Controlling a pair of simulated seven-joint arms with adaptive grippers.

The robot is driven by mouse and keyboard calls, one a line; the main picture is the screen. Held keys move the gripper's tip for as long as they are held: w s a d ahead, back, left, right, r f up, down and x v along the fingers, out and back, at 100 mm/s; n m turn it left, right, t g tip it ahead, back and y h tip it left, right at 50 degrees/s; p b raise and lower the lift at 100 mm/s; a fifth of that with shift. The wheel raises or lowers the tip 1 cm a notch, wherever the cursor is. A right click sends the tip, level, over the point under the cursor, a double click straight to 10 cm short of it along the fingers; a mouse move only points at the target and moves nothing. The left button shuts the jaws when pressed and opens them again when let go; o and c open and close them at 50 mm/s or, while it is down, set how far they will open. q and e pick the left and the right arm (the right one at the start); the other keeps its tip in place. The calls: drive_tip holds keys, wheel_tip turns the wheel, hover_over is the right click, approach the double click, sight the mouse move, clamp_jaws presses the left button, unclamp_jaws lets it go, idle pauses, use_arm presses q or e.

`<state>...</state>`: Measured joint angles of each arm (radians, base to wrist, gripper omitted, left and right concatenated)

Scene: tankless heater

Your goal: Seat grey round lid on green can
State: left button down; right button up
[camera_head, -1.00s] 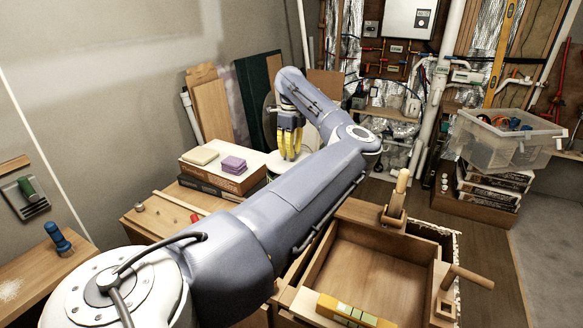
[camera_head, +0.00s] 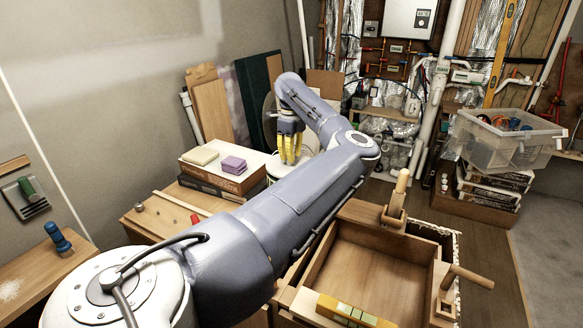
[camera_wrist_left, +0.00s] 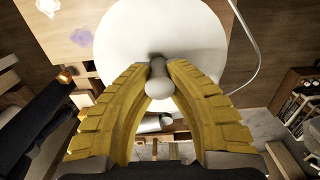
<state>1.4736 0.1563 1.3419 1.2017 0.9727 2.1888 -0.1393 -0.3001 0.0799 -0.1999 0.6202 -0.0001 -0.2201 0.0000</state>
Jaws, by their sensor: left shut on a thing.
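My left gripper (camera_head: 290,150) is over the far end of the left bench, fingers pointing down. In the wrist view its yellow fingers (camera_wrist_left: 158,95) are shut on the knob of the grey round lid (camera_wrist_left: 125,45). The lid shows as a large, pale disc beyond the fingers. In the head view a pale round surface shows at the fingertips, partly behind my arm. I cannot make out the green can in either view; the lid or my arm may hide it. Whether the lid touches anything below is not clear. My right gripper is not in view.
A cardboard box (camera_head: 222,172) with a yellow and a purple block on top stands left of the gripper. Boards (camera_head: 212,110) lean on the wall behind. A wooden tray (camera_head: 370,275) is at the front right, and a clear bin (camera_head: 505,140) stands farther right.

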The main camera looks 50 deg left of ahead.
use_arm(q)
drive_tip(key=shift+f, duration=0.8)
idle(1.3)
drive_tip(key=c, duration=1.3)
unclamp_jaws()
wheel_tip(320, 180, up, 12)
drive_tip(key=shift+f, duration=0.25)
drive_tip(key=shift+r, duration=0.3)
